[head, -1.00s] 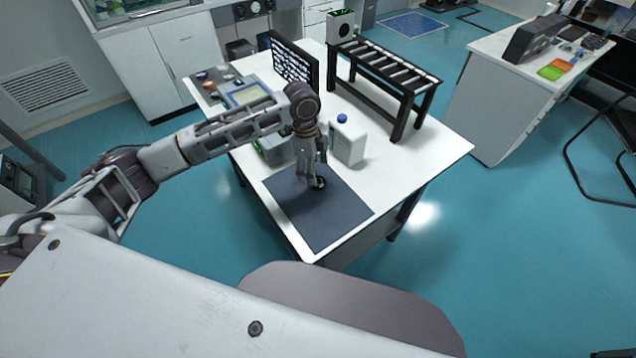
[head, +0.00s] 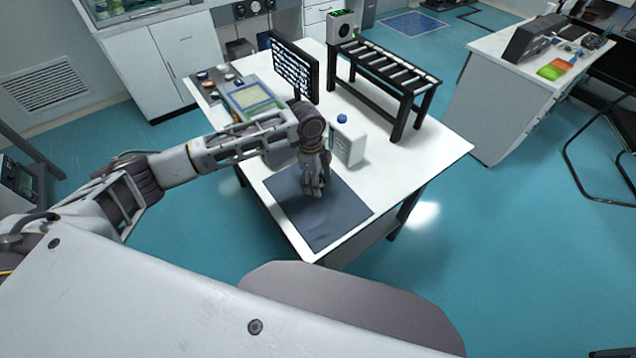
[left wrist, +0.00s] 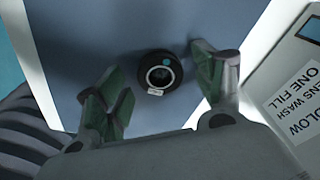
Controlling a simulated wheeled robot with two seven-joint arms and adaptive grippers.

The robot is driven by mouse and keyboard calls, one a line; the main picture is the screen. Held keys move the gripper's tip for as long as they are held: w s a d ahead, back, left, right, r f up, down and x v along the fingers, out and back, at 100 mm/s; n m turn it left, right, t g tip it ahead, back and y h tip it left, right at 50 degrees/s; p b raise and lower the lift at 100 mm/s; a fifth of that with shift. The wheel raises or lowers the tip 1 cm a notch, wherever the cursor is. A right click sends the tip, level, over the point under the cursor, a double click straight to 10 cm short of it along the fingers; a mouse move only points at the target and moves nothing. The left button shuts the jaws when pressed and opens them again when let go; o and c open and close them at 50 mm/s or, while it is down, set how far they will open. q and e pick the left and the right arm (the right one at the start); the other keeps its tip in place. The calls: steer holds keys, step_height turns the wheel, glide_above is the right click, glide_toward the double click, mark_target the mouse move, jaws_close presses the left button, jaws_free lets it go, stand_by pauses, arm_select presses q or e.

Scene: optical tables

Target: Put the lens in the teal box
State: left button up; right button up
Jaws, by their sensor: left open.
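The lens, a short black cylinder (left wrist: 160,73) with a glassy centre and a small pale label, sits on the dark blue-grey mat (head: 335,218). My left gripper (head: 313,192) points down over the mat. In the left wrist view my left gripper (left wrist: 162,84) is open, with a green-padded finger on either side of the lens and gaps between them. The lens is not held. In the head view the gripper hides it. My right gripper is out of view.
A white bottle with a blue cap (head: 348,143) stands close beside my gripper; its label shows in the left wrist view (left wrist: 292,100). Behind are a monitor (head: 292,68), a roller rack (head: 390,70) and a tray (head: 250,97).

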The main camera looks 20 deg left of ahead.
arm_select(q)
steer(key=shift+c, duration=0.3)
steer(key=c, duration=1.1)
steer(key=shift+r, duration=0.1)
steer(key=shift+r, duration=4.95)
